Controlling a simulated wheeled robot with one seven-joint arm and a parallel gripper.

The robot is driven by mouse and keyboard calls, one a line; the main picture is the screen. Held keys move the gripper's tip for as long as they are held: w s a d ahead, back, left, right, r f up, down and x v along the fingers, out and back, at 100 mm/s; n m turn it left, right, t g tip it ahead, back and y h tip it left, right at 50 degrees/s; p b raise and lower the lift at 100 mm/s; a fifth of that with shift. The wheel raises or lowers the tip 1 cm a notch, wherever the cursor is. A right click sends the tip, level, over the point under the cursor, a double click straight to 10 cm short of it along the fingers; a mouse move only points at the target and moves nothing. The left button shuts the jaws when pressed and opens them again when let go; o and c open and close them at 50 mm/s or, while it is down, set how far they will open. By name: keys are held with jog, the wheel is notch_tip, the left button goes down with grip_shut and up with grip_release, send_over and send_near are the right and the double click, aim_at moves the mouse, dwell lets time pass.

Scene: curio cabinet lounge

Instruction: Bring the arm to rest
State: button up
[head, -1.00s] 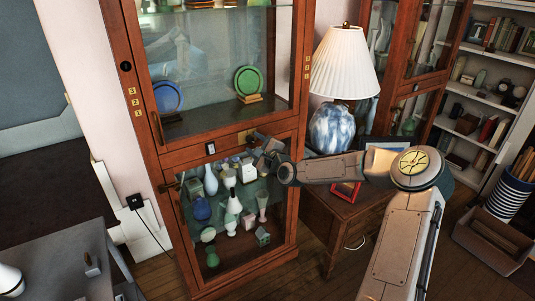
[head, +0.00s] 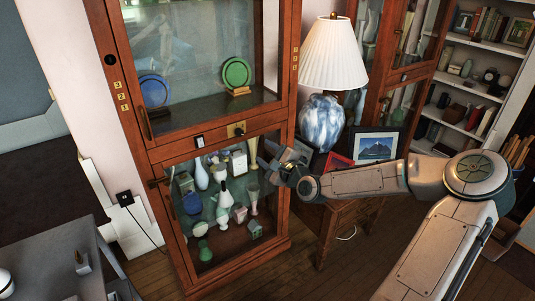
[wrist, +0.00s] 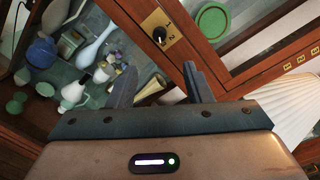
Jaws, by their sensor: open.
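My gripper (head: 272,158) is in front of the right side of the cabinet's lower door, near the lamp table, in the head view. In the wrist view my gripper (wrist: 157,84) shows two fingers set apart with nothing between them. The curio cabinet (head: 212,142) stands behind it, with vases and small ornaments seen through the lower glass. The wrist view shows the cabinet's lock plate (wrist: 160,32) just beyond the fingers. My arm is bent, reaching in from the right.
A side table (head: 322,225) right of the cabinet holds a blue-white lamp (head: 322,122), a red frame (head: 339,161) and a mountain picture (head: 377,147). Bookshelves (head: 490,65) stand behind at right. A grey table (head: 60,260) is at lower left. Floor shows between them.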

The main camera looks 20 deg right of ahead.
jog(key=s+a+f+n+g+h+p, duration=0.2)
jog(key=s+a+f+n+g+p, duration=0.1)
jog(key=s+a+f+n+g, duration=0.65)
jog(key=s+d+r+n+g+h+p, duration=0.1)
jog(key=s+d+r+n+g+h, duration=0.1)
jog(key=s+r+n, duration=0.4)
jog(key=s+d+r+n+g+h+p, duration=0.2)
jog(key=s+r+n, duration=0.3)
jog(key=s+r, duration=0.8)
jog(key=s, duration=0.6)
jog(key=shift+d+r+n+p, duration=0.2)
jog(key=shift+r+n+p, duration=0.05)
jog(key=shift+n+p, duration=0.1)
jog(key=shift+w, duration=0.1)
dwell(0.3)
